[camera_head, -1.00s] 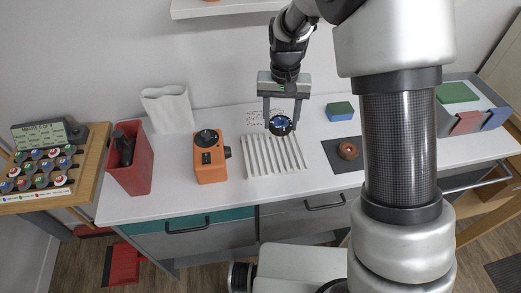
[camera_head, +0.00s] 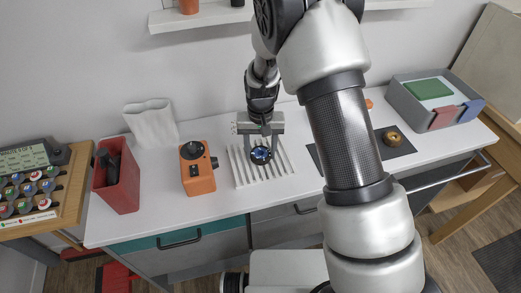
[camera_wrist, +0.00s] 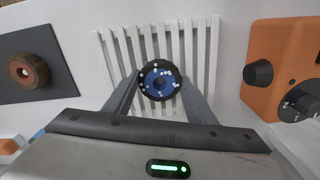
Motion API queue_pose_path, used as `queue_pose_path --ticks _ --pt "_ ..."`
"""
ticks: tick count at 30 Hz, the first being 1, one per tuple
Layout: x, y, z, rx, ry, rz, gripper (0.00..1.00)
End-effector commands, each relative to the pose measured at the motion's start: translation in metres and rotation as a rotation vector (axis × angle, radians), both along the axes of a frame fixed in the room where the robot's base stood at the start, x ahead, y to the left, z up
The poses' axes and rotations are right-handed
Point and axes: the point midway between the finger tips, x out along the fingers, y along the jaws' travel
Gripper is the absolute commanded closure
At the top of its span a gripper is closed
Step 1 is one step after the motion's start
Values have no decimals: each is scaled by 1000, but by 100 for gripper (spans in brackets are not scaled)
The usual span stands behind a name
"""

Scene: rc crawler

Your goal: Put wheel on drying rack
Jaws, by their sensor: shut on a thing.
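The wheel (camera_head: 260,155) is small, with a black tyre and a blue speckled hub. My gripper (camera_head: 261,150) is shut on it. In the wrist view the wheel (camera_wrist: 160,80) sits between the two fingertips, its blue face toward the camera. The drying rack (camera_head: 280,165) is a white slatted piece on the counter. In the wrist view its slats (camera_wrist: 205,50) lie behind the wheel. The wheel overlaps the rack in both views; whether it touches the slats I cannot tell.
An orange device (camera_head: 199,178) with black knobs stands left of the rack. A red bin (camera_head: 120,185) is further left. A dark mat (camera_head: 402,150) bearing a brown ring-shaped part (camera_head: 392,138) lies to the right, partly behind my arm. A grey bin (camera_head: 425,115) stands far right.

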Motion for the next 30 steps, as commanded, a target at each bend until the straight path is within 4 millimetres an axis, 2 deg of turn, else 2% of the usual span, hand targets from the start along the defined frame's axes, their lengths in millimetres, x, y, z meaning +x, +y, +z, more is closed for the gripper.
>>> queue_pose_path --ticks 9,10,13,23,26,30 --pt "0 0 -4 0 -1 1 71" --pt "0 0 -3 0 -1 1 48" --pt "0 0 -2 0 -1 1 31" --pt "0 0 1 0 -1 1 31" --pt "1 1 8 1 -3 1 31" --pt "1 1 34 1 -5 3 31"
